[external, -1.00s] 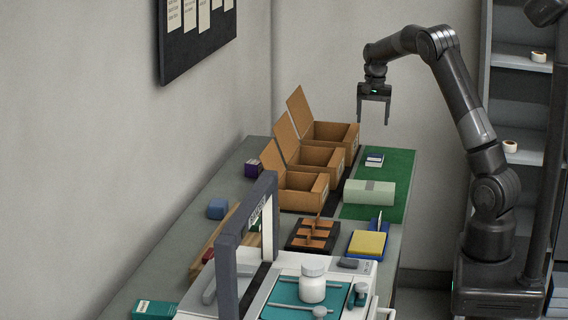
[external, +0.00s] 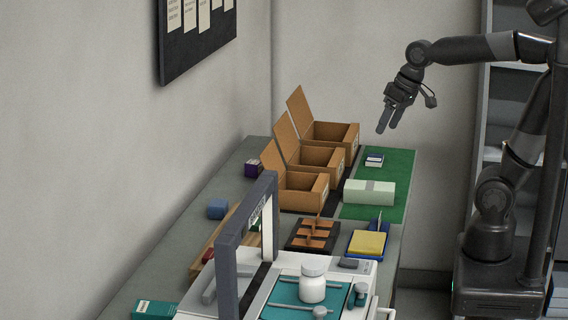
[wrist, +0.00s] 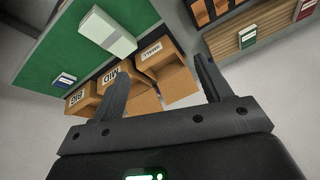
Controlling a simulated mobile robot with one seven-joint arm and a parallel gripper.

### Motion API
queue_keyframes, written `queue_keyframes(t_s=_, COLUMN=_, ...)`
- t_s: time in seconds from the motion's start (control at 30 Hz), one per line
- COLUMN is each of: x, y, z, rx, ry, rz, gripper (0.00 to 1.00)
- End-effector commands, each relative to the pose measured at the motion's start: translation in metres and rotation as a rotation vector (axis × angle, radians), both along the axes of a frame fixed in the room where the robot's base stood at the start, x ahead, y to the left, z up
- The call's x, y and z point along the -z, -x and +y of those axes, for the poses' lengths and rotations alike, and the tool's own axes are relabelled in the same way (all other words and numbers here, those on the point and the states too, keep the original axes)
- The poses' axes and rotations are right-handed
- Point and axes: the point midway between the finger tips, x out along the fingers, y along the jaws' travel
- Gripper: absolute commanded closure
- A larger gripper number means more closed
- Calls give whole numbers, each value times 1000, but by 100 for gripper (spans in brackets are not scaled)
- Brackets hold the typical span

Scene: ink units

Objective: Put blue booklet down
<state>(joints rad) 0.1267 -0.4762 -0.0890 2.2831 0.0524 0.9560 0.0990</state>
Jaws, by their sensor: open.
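The blue booklet (external: 374,160) is a small blue and white block lying on the far part of the green mat (external: 402,160). It also shows in the wrist view (wrist: 64,80) at the left, near the mat's edge. My gripper (external: 388,128) is open and empty in the air above and to the right of the booklet in the external view, tilted, apart from it. In the wrist view the gripper's fingers (wrist: 161,68) are spread with nothing held between them.
A pale green box (external: 369,192) lies on the mat nearer the camera. Three open cardboard boxes (external: 322,157) with raised lids stand left of the mat. A yellow pad (external: 368,243) in a blue tray, a dark divided tray (external: 312,234) and a white bottle (external: 313,284) are nearer.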

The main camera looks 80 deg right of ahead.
Motion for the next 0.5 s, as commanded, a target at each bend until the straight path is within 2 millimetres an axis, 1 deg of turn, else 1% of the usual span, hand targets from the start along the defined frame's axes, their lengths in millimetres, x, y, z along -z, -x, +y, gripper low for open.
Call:
queue_keyframes(t_s=0.03, x=2, y=15, z=15, rx=-60, ry=23, rz=-22, gripper=29)
queue_keyframes(t_s=0.1, x=6, y=31, z=31, rx=-130, ry=56, rz=-46, gripper=29)
queue_keyframes(t_s=0.2, x=14, y=50, z=47, rx=-211, ry=96, rz=-74, gripper=29)
queue_keyframes(t_s=0.33, x=22, y=65, z=58, rx=-277, ry=132, rz=-97, gripper=29)
queue_keyframes(t_s=0.5, x=25, y=71, z=62, rx=-305, ry=147, rz=-105, gripper=29)
